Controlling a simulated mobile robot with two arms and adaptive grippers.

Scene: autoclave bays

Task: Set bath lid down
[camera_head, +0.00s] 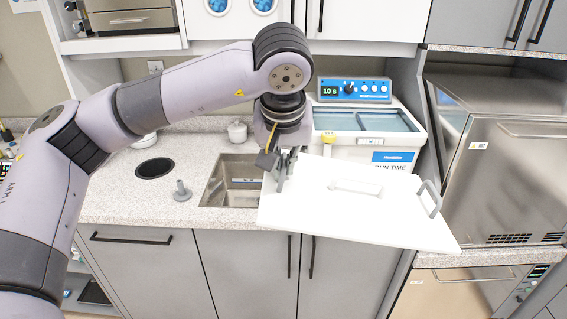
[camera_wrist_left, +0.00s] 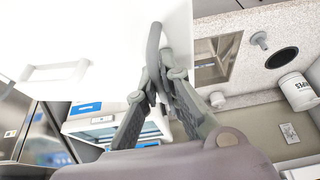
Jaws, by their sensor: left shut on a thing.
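The bath lid (camera_head: 340,215) is a flat white panel with a grey handle at each end and a white raised grip in its middle. My left gripper (camera_head: 284,172) is shut on the lid's left handle, and the lid hangs out over the counter's front edge. In the left wrist view the fingers (camera_wrist_left: 160,85) close around the grey handle (camera_wrist_left: 154,50), with the white lid (camera_wrist_left: 90,35) beyond. The bath (camera_head: 365,130), a white unit with a blue control panel, stands behind the lid with its bluish top showing. My right gripper is not in view.
A sink (camera_head: 232,180) lies left of the lid, with a round dark opening (camera_head: 155,168) and a small grey knobbed piece (camera_head: 181,191) on the speckled counter (camera_head: 120,200). A steel autoclave (camera_head: 515,180) stands at the right. Counter left of the sink is mostly free.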

